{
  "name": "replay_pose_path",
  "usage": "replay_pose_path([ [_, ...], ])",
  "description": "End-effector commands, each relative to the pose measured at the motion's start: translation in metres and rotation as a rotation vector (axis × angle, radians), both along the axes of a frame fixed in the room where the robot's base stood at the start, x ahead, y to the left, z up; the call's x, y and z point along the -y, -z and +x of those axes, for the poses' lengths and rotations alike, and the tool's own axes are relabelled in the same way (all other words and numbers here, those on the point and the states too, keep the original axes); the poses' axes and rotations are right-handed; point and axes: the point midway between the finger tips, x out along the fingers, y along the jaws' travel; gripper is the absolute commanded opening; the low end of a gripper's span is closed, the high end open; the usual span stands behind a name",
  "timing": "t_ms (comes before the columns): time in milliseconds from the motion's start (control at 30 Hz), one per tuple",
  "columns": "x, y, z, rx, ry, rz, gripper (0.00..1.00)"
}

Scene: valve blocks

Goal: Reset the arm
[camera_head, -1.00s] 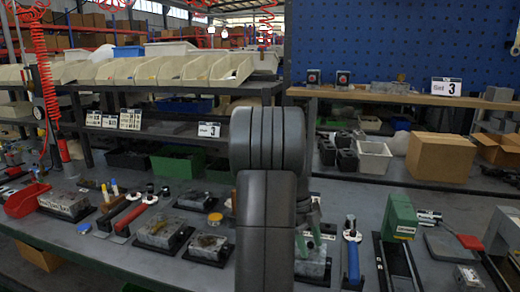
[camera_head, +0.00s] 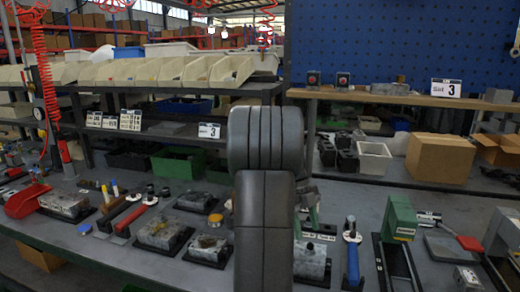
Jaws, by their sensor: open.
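My arm (camera_head: 265,150) rises through the middle of the head view and hides part of the bench behind it. Other grey valve blocks stand to the left, one at the front (camera_head: 160,233) and one beside the arm (camera_head: 207,248).
A blue-handled tool (camera_head: 353,255) stands right of the block, and a green device (camera_head: 400,220) stands further right. A red scoop bin (camera_head: 27,201) is at the far left. A shelf with cream bins (camera_head: 160,72) and a cardboard box (camera_head: 440,157) are behind.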

Motion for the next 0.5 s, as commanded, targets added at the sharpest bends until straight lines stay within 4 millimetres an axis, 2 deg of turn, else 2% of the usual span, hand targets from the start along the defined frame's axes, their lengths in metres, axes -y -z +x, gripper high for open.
replay_pose_path([
  [100,-0.006,-0.024,0.008,0.004,-0.001,0.0,0.51],
  [433,-0.019,-0.079,0.026,0.001,0.0,0.0,0.51],
  [500,-0.015,-0.06,0.019,-0.005,0.002,0.001,0.51],
])
